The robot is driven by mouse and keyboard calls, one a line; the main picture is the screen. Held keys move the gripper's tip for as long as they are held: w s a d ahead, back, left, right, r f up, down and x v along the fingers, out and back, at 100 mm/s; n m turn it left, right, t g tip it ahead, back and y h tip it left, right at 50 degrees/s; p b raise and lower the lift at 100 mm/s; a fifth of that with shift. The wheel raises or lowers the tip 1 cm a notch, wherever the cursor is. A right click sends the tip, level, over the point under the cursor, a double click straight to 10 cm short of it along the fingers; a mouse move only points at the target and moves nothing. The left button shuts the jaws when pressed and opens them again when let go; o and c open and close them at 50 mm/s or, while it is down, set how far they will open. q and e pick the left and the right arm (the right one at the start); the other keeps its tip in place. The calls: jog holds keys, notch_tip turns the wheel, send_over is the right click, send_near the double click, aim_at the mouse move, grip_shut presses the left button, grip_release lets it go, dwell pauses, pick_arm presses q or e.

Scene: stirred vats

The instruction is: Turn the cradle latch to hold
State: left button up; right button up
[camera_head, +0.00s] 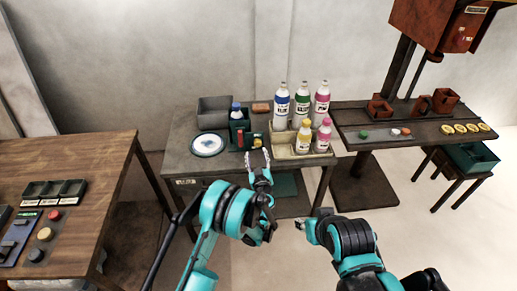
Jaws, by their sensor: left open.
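A dark green cradle (239,132) stands on the grey middle table, with a blue-capped bottle (236,111) upright in it. Small red and yellow parts show at the cradle's front right; I cannot tell which is the latch or which way it points. My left gripper (258,158) is open and empty, fingers pointing away from me, just in front of the cradle's right side. I cannot tell whether a fingertip touches anything. My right gripper (299,225) is low, in front of the table and away from the cradle; its fingers are too small to read.
A white round plate (207,144) lies left of the cradle, with a grey bin (214,112) behind. A cream tray (284,148) with several bottles stands close on the right. A wooden table (95,165) with buttons is at left, a dark workbench (375,136) at right.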

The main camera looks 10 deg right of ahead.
aim_at(258, 145)
pick_arm(q)
jog(key=shift+h, duration=0.3)
jog(key=w, duration=0.2)
jog(key=w+d+f+b, duration=0.1)
jog(key=w, duration=0.1)
jog(key=w+f+b, duration=0.1)
jog(key=w, duration=0.1)
jog(key=shift+w+d+f, duration=0.1)
jog(key=shift+w+d, duration=0.1)
jog(key=shift+w, duration=0.4)
jog(key=c, duration=1.2)
